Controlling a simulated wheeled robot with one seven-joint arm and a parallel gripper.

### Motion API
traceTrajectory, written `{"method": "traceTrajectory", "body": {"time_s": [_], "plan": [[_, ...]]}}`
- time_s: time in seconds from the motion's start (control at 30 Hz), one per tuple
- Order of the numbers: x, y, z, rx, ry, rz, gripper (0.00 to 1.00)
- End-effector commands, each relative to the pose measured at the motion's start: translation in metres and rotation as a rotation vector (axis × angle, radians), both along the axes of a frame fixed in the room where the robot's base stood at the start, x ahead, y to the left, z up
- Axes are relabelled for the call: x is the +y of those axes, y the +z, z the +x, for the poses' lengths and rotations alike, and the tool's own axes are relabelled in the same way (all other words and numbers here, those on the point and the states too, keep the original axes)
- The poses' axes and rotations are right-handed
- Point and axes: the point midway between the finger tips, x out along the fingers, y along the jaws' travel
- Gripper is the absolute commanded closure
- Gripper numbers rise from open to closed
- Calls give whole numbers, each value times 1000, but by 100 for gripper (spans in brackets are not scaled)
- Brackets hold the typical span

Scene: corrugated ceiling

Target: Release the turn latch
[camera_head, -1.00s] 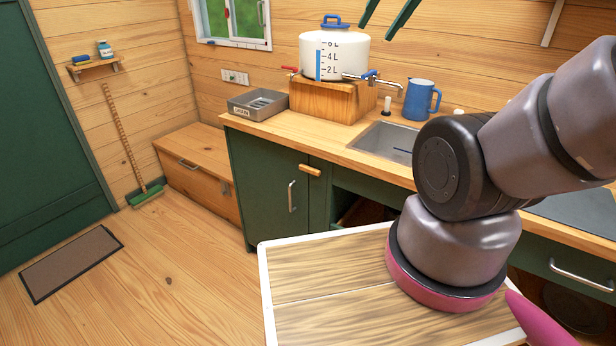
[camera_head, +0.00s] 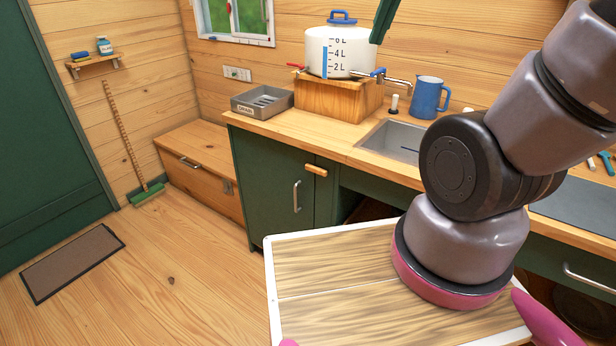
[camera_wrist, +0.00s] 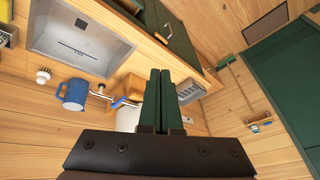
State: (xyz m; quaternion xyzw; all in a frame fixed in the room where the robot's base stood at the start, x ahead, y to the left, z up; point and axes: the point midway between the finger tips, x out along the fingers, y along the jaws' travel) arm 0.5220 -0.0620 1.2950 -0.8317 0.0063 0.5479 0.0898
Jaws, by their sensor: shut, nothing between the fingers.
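The turn latch (camera_head: 316,170) is a small light wooden bar on the front of the green cabinet (camera_head: 270,190). It lies nearly level across the seam by the right edge of the cabinet door, right of and above the upright metal handle (camera_head: 296,197). In the wrist view the latch (camera_wrist: 161,38) shows small, beyond the fingertips. My gripper (camera_head: 378,38) has dark green fingers and hangs high over the counter, well apart from the latch. In the wrist view its fingers (camera_wrist: 160,74) are together with nothing between them.
The wooden counter (camera_head: 335,138) above the cabinet carries a white tank (camera_head: 338,50) on a wooden block, a grey drain tray (camera_head: 262,102), a blue jug (camera_head: 428,97) and a sink (camera_head: 395,140). Open floor (camera_head: 190,260) lies in front of the cabinet.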

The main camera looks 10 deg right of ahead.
Motion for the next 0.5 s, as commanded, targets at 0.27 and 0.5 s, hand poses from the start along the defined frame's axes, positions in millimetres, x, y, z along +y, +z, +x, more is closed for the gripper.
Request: {"method": "traceTrajectory", "body": {"time_s": [0.27, 0.5], "plan": [[6, -50, 56, 168, 210, -214, 100], [18, -101, 100, 292, 408, -413, 100]]}}
